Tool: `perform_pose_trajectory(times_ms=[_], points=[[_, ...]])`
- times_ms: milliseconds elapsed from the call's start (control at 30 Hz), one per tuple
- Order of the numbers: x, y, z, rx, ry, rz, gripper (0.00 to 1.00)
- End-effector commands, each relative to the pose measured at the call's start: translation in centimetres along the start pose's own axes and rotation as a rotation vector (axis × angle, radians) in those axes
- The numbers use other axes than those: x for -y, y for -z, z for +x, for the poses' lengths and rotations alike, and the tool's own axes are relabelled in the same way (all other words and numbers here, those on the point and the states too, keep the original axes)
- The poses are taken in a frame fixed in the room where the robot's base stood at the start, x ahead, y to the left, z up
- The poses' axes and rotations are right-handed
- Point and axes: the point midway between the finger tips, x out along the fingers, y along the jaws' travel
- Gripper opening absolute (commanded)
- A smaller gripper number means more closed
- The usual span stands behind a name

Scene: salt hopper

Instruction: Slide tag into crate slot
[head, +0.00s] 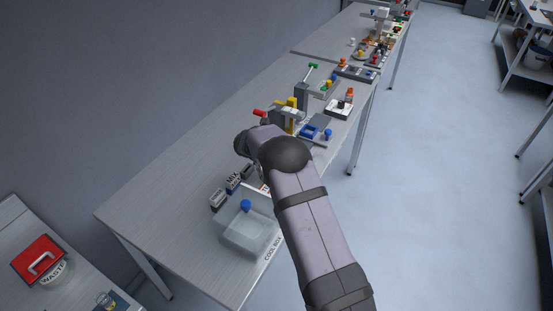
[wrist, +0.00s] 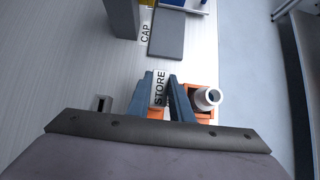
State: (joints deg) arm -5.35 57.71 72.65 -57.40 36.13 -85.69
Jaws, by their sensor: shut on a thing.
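In the wrist view, my gripper (wrist: 160,95) is shut on a pale tag (wrist: 159,87) marked STORE, which stands between the two blue-grey fingers. A white open-topped cylinder (wrist: 208,98) stands at the crate, right of the right finger. A little orange also shows under the tag, between the fingers. The slot is not clearly visible, and I cannot tell whether the tag touches the crate. In the head view my arm hides the gripper.
A clear cool box (head: 240,232) with a blue-topped item stands at the table's near end. Small labelled blocks (head: 233,183), one reading MIX, stand beside it. A grey plate (wrist: 168,35) and a dark upright block (wrist: 121,18) lie ahead, near a CAP label.

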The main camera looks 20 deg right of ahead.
Motion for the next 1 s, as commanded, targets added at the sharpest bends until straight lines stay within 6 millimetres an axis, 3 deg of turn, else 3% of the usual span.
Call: perform_pose_trajectory(times_ms=[967, 1000], points=[[0.0, 1.0, 1.2, 0.000, 0.000, 0.000, 0.00], [0.0, 1.0, 1.2, 0.000, 0.000, 0.000, 0.24]])
